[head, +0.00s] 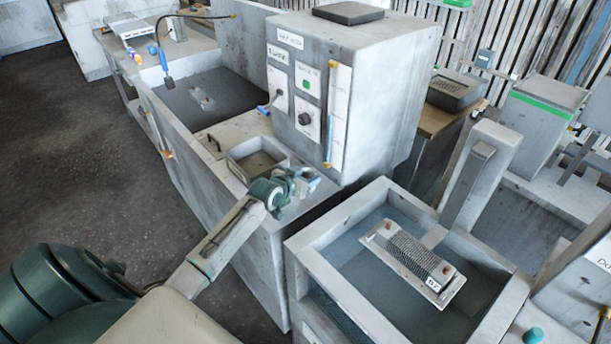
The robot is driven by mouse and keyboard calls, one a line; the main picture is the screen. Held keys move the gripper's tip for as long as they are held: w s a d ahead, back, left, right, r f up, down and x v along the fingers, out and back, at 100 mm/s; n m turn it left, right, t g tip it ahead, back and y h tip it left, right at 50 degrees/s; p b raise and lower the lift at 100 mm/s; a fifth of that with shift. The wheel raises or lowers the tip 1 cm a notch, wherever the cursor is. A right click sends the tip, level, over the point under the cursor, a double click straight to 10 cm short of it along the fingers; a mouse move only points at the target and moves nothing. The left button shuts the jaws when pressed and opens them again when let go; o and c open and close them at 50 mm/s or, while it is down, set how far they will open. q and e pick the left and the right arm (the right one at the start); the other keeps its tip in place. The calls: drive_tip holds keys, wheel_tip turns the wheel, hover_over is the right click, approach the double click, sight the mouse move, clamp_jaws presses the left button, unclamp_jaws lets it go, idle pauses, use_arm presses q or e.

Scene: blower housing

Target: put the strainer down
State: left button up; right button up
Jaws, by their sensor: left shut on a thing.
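My left gripper (311,181) is over the front end of the grey counter, beside the tall control cabinet. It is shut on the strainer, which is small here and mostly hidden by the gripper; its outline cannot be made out. A shallow square tray (233,164) with a brownish inside sits on the counter just behind and left of the gripper. Whether the held strainer touches the counter cannot be told. My right gripper is not in view.
The grey cabinet (375,95) with knobs and labels stands close behind the gripper. A water-filled basin (345,290) at the right holds a perforated metal plate (410,255). A dark sink (215,95) lies farther back. The counter front (265,215) beside the gripper is bare.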

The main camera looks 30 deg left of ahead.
use_arm(q)
drive_tip(key=shift+f, duration=0.15)
drive_tip(key=o, duration=1)
drive_tip(key=shift+r, duration=0.2)
drive_tip(key=shift+s, duration=0.4)
drive_tip(key=b+v, duration=0.1)
drive_tip(key=v, duration=1)
drive_tip(key=shift+r+b, duration=0.2)
drive_tip(key=shift+b, duration=0.1)
drive_tip(key=shift+s, duration=0.1)
